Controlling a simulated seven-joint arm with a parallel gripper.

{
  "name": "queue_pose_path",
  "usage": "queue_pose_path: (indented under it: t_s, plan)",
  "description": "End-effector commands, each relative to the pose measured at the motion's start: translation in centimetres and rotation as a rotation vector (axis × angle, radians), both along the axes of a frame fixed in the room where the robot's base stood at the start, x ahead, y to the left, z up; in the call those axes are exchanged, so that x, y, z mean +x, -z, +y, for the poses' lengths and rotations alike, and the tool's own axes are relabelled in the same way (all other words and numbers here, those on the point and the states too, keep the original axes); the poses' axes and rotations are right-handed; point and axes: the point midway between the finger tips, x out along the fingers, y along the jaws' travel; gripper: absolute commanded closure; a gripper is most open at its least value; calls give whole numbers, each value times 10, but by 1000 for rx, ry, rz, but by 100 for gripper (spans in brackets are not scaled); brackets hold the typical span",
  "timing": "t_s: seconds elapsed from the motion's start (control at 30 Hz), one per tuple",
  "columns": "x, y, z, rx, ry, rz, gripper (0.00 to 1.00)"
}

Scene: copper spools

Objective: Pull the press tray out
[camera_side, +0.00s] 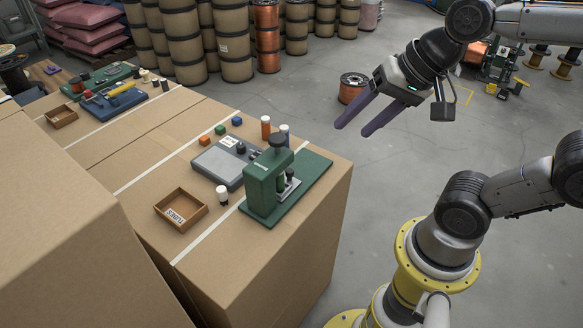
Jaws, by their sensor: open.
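A green press (263,187) with a dark knob on top stands on a green base plate (312,180) near the right end of the cardboard-covered bench. A light grey press tray (291,189) shows at its right side, low over the plate. A small dark piece stands on or beside the tray; I cannot tell which. The press body hides part of the tray, so how far in it sits is unclear. My gripper (354,129) is open and empty, up and right of the press, apart from it. Its two long dark fingers point down-left.
A large cardboard box (60,220) rises at left. Open floor lies right of the bench.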

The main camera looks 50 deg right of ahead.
Motion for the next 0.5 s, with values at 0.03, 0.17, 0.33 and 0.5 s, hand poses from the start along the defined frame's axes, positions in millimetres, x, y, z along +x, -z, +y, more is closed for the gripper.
queue_pose_path:
  t_s: [0.03, 0.17, 0.33, 0.5]
  plan:
    - [17, 1, 0, 99, 136, 40, 41]
    - [60, 8, -6, 337, 485, 137, 41]
    - [110, 33, -28, 568, 880, 262, 41]
    - [147, 74, -62, 712, 1191, 378, 41]
